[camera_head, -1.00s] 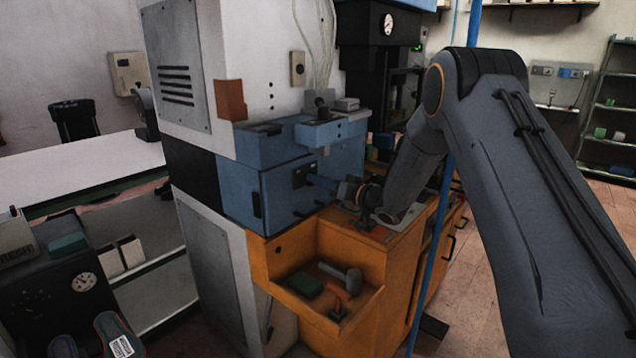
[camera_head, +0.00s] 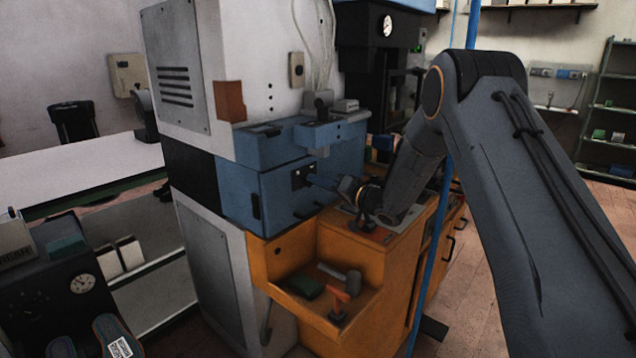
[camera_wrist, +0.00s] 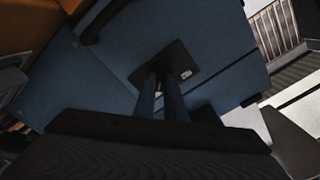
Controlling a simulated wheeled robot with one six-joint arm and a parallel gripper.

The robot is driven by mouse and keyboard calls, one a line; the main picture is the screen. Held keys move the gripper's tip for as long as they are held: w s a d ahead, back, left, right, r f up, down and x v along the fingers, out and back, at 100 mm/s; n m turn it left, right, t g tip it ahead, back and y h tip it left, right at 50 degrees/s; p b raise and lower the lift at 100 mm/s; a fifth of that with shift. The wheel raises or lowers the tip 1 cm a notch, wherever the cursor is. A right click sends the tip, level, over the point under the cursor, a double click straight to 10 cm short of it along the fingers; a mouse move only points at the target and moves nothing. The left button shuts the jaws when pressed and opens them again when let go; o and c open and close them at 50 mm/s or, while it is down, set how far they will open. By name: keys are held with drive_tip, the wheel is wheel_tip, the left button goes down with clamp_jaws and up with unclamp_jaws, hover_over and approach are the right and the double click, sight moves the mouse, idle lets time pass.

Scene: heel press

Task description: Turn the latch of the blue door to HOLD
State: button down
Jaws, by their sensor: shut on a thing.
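The blue door (camera_head: 290,195) is on the front of the press, above the orange cabinet, and looks shut. It also shows in the wrist view (camera_wrist: 100,75). A dark latch plate (camera_head: 300,177) is on its upper part, and this plate appears in the wrist view (camera_wrist: 180,62) with a small light label. My gripper (camera_head: 315,182) reaches the plate from the right. In the wrist view its two fingers (camera_wrist: 160,82) are close together at the plate, shut on the latch. The latch's lever is hidden by the fingers, so its setting cannot be read.
An orange tray (camera_head: 325,290) with a hammer and a green block juts out below the door. A dark handle (camera_head: 257,205) is on the door's left side.

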drive_tip(key=c, duration=1.8)
unclamp_jaws()
drive_tip(key=shift+b+v, duration=1)
drive_tip(key=shift+v, duration=2.9)
